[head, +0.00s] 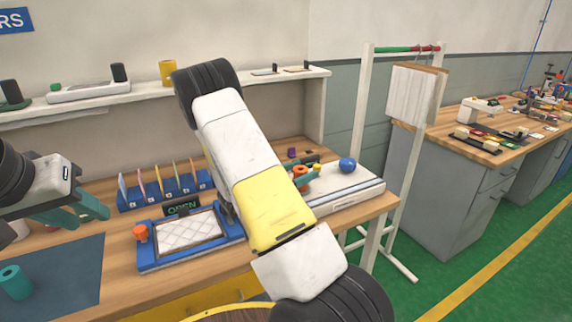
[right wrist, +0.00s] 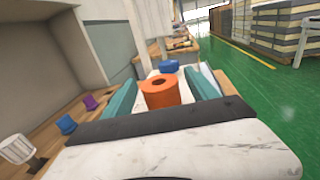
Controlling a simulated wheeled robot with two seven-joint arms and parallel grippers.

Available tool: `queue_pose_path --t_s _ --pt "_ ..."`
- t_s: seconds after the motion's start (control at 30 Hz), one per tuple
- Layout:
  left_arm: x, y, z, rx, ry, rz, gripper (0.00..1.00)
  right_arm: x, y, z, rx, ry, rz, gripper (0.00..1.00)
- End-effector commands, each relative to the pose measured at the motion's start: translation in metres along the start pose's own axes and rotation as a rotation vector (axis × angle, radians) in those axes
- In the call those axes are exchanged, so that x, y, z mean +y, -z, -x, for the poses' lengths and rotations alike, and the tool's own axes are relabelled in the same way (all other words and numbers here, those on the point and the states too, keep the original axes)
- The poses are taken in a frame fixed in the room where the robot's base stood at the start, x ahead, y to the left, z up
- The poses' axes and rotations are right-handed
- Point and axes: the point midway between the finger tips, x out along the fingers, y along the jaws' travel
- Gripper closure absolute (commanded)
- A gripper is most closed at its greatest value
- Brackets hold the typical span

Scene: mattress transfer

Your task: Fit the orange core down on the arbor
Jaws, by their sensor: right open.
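The orange core (right wrist: 160,92), an upright cylinder with a hole in its top, stands between the two teal fingers of my right gripper (right wrist: 160,97) in the right wrist view. The fingers are open, one on each side of it. In the head view the core (head: 301,174) shows beyond my right arm, which hides part of that area, and the right gripper (head: 304,177) is around it. I cannot make out the arbor. My left gripper (head: 84,210) is at the left, above the bench, with its teal fingers apart and nothing seen between them.
A blue frame (head: 150,262) with an orange knob (head: 140,232), a file rack (head: 135,201) and a teal cylinder (head: 14,282) are on the bench. A white stand (head: 358,110) rises at the right.

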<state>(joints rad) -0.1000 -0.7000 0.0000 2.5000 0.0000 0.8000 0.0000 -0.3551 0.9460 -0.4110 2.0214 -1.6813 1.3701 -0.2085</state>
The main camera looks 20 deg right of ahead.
Motion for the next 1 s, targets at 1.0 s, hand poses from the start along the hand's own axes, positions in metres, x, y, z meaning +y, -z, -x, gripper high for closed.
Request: queue_pose_path --t_s 1.0 --pt "0.000 0.000 0.000 0.000 0.000 0.000 0.64 0.000 0.000 0.053 0.000 0.000 0.001 0.32"
